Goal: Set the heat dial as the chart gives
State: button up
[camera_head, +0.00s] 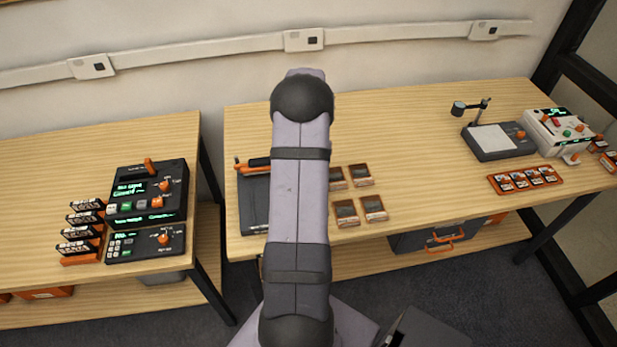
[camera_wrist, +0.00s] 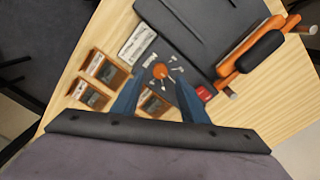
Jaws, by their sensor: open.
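An orange dial (camera_wrist: 160,71) with white marks around it sits on a dark flat device (camera_wrist: 188,30) in the wrist view. A pale label plate (camera_wrist: 138,43) with small unreadable print lies beside the dial; I cannot tell whether it is the chart. The same dark device (camera_head: 256,205) shows partly behind my arm in the head view, where the dial is hidden. My gripper (camera_wrist: 160,78) is open, with its two blue fingers on either side of the dial in the picture. I cannot tell whether they touch it. The dial's pointer setting is not clear.
A red button (camera_wrist: 204,93) and an orange-and-black handle (camera_wrist: 258,47) are on or near the device. Several brown cards (camera_head: 360,175) lie beside it. Another dark device (camera_head: 148,192) with dials stands on the left table. A white device (camera_head: 558,132) stands far right.

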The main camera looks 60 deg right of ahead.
jog(key=shift+f+p, duration=0.6)
jog(key=shift+f, duration=1.5)
grip_shut()
